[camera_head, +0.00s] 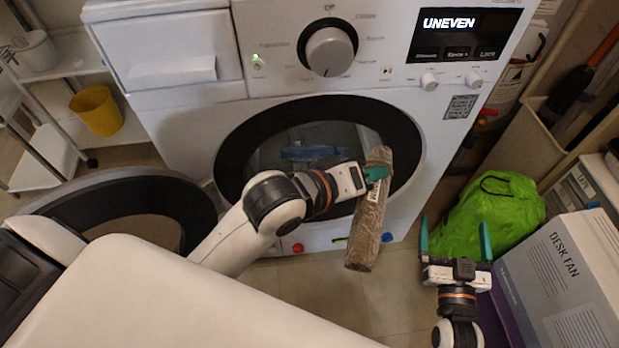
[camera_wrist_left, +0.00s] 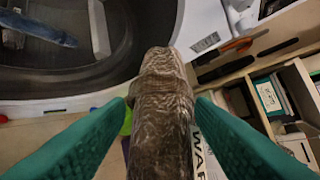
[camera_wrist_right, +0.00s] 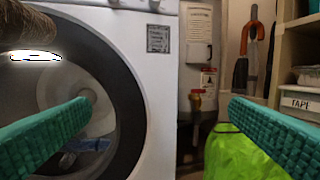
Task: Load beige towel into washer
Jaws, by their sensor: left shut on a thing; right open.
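The beige towel (camera_head: 369,220) is a rolled, brownish-beige cylinder. My left gripper (camera_head: 376,173) is shut on it near its upper part, holding it tilted in front of the washer's opening. In the left wrist view the towel (camera_wrist_left: 161,115) lies between the green fingers (camera_wrist_left: 160,125). The washer (camera_head: 250,90) is white with a dark round opening (camera_head: 232,150); its door (camera_head: 150,195) is swung open to the left. A blue item (camera_head: 315,153) lies inside the drum. My right gripper (camera_head: 456,245) is open and empty, right of the towel and in front of the green bag.
A bright green bag (camera_head: 485,215) and a desk fan box (camera_head: 565,275) stand on the right. A white cart (camera_head: 45,150) with a yellow bucket (camera_head: 97,108) is at the left. The washer display (camera_head: 448,22) reads UNEVEN. Some floor (camera_head: 395,280) below the towel is clear.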

